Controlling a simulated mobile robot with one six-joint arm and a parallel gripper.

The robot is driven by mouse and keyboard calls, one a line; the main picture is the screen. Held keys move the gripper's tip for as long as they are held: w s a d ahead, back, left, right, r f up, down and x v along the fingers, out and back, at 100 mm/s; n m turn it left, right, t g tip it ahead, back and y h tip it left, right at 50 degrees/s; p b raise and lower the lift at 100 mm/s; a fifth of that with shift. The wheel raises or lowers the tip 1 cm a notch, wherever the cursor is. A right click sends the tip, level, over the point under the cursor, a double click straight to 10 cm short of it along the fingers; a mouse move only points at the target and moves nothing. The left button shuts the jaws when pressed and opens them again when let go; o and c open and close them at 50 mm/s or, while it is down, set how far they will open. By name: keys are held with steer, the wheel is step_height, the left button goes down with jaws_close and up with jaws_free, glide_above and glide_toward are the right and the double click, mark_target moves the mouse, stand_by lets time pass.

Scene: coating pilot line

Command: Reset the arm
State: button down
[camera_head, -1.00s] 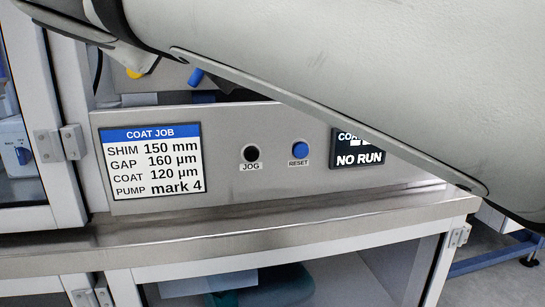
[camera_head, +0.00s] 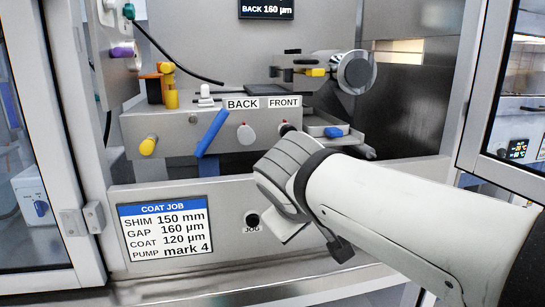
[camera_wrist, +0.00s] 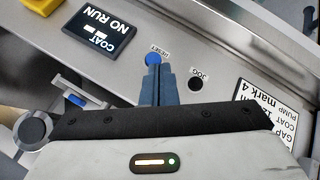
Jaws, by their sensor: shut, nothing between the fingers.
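My arm (camera_head: 385,215) reaches in from the lower right of the head view, its wrist bent down in front of the control panel (camera_head: 130,203). Its fingers are hidden there. In the wrist view my gripper (camera_wrist: 158,72) is shut and empty. Its fingertips point at the blue RESET button (camera_wrist: 152,60) and overlap its edge in the picture; I cannot tell whether they touch it. The RESET button is hidden behind my wrist in the head view. The black JOG button (camera_wrist: 195,84) is beside it and also shows in the head view (camera_head: 253,221).
The panel carries a COAT JOB screen (camera_head: 166,232) and a screen reading NO RUN (camera_wrist: 97,35). Above it are a blue lever (camera_head: 211,133), a yellow knob (camera_head: 148,146) and BACK and FRONT labels. A cabinet door frame (camera_head: 82,150) stands left, another door (camera_head: 510,110) right.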

steer(key=s+d+f+m+g+y+p, duration=0.1)
steer(key=s+d+f+m+g+p, duration=0.1)
steer(key=s+d+p, duration=0.3)
steer(key=s+d+f+m+g+y+p, duration=0.1)
steer(key=s+d+f+m+g+p, duration=0.2)
steer(key=s+d+m+p, duration=0.1)
steer(key=shift+s+d+m+g+p, duration=0.4)
steer(key=shift+s+m+p, duration=0.2)
steer(key=shift+s+p, duration=0.6)
